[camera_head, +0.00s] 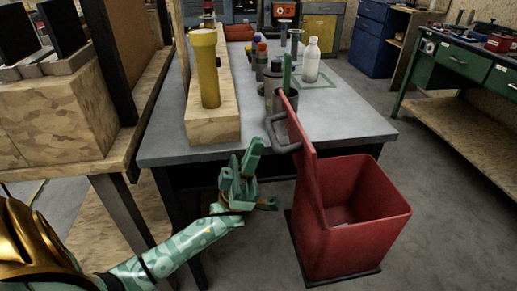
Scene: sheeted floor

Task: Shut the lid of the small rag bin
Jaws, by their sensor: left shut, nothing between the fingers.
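The small rag bin (353,247) is red and stands on the floor in front of the grey table, at the lower right of the middle. Its red lid (303,160) stands up steeply on the bin's left side, with a grey handle (280,135) on its left face. The bin's mouth is open and the inside shows. My left gripper (252,160) is to the left of the lid, a little below the handle and apart from it. It is shut and empty, pointing up. My right gripper is out of view.
The grey table (350,118) behind the bin carries a wooden block with a yellow cylinder (209,70), a white bottle (311,62) and several small containers. A wooden bench stands at the left. A green workbench (460,65) is at the right. Floor right of the bin is clear.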

